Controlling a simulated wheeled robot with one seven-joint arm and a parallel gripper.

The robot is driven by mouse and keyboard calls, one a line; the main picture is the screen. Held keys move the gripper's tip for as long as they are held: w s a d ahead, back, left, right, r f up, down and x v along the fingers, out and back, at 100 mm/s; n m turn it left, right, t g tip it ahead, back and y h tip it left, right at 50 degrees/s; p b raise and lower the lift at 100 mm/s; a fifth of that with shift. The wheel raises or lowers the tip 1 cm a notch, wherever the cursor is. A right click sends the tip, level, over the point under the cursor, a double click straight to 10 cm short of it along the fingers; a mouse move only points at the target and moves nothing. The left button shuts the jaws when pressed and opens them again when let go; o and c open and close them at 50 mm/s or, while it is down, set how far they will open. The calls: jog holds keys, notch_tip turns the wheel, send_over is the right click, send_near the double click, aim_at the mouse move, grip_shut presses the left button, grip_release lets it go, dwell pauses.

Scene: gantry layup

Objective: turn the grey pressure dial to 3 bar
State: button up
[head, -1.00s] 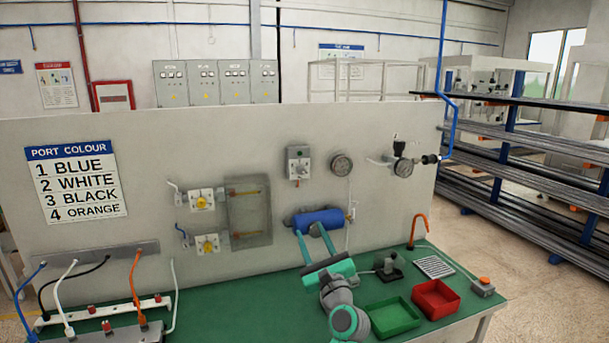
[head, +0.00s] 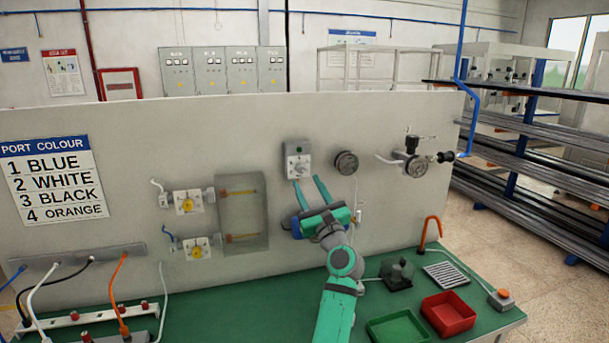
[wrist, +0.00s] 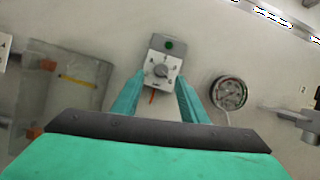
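The grey pressure dial (head: 298,168) is a small knob on a white scale plate, in a grey box (head: 297,146) on the upright panel. In the wrist view the knob (wrist: 161,71) shows between and beyond my fingertips, with a green spot above it. The scale marks are too small to read. My gripper (head: 309,187) is open and empty, its two teal fingers pointing up at the panel just below the dial box. In the wrist view the fingers (wrist: 158,93) stand on either side of the box's lower part, apart from the knob.
A round gauge (head: 345,163) is on the panel close to the right of the dial box. A clear-covered case (head: 243,212) is at the left, a regulator (head: 412,163) at the right. Red (head: 448,313) and green (head: 398,328) trays lie on the bench below.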

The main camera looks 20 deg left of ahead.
aim_at(302, 171)
jog(key=shift+x, duration=2.65)
jog(key=shift+w+d, duration=0.1)
jog(key=shift+d, duration=0.05)
grip_shut()
